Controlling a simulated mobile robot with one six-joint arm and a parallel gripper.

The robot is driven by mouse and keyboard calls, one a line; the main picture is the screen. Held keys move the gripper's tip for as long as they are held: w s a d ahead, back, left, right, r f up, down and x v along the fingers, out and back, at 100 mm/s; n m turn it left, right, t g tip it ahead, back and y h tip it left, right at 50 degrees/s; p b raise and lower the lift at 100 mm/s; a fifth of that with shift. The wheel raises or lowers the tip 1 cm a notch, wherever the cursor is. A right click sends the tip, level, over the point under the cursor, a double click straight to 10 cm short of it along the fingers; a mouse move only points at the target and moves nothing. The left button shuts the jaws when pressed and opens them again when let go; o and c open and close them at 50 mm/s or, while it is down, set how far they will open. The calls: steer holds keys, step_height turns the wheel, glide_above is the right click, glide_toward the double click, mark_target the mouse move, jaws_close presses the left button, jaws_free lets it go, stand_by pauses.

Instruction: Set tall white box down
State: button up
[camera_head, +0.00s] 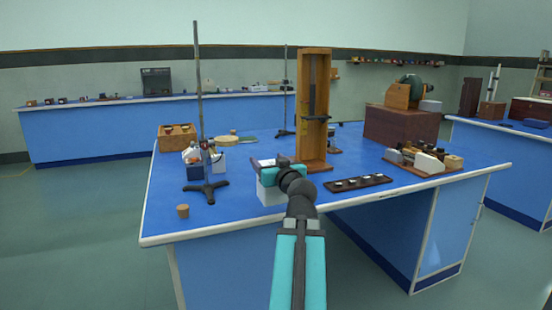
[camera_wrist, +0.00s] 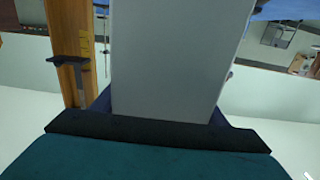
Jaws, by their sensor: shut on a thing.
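The tall white box (camera_head: 268,190) is at the front middle of the blue bench (camera_head: 230,217) in the head view. My gripper (camera_head: 266,172) is shut on it, and the arm covers part of its right side. Whether its base touches the bench top cannot be told for certain. In the wrist view the white box (camera_wrist: 175,55) fills the middle as a pale upright face, its lower end between the jaws of my gripper (camera_wrist: 160,118). The fingertips are mostly hidden behind it.
A tall wooden stand (camera_head: 315,110) is just behind and right of the box. A metal rod stand (camera_head: 205,188) is on the left, with a small cork (camera_head: 183,211) nearby. A dark tray (camera_head: 358,182) with white pieces lies to the right. Bare bench shows at the front left.

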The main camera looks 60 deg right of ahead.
steer(key=shift+w+d+r+p, duration=0.1)
steer(key=shift+w+d+p, duration=0.2)
steer(key=shift+p, duration=1.25)
steer(key=shift+w+d+r+p, duration=0.1)
steer(key=shift+d+p, duration=0.25)
steer(key=shift+p, duration=1.15)
steer(key=d+p, duration=0.1)
steer(key=p, duration=0.4)
steer(key=shift+f, duration=0.15)
steer(key=w+d+f, duration=0.1)
steer(key=w+d, duration=0.2)
steer(key=d, duration=0.6)
steer(key=shift+w+f, duration=0.15)
steer(key=shift+w, duration=0.15)
steer(key=shift+d, duration=0.1)
steer(key=shift+w+d+f+p, duration=0.1)
steer(key=shift+d+f+p, duration=0.1)
steer(key=shift+f, duration=0.7)
steer(key=shift+w+d+f+p, duration=0.1)
steer(key=shift+f+p, duration=0.05)
steer(key=shift+f, duration=0.85)
steer(key=o, duration=1.9)
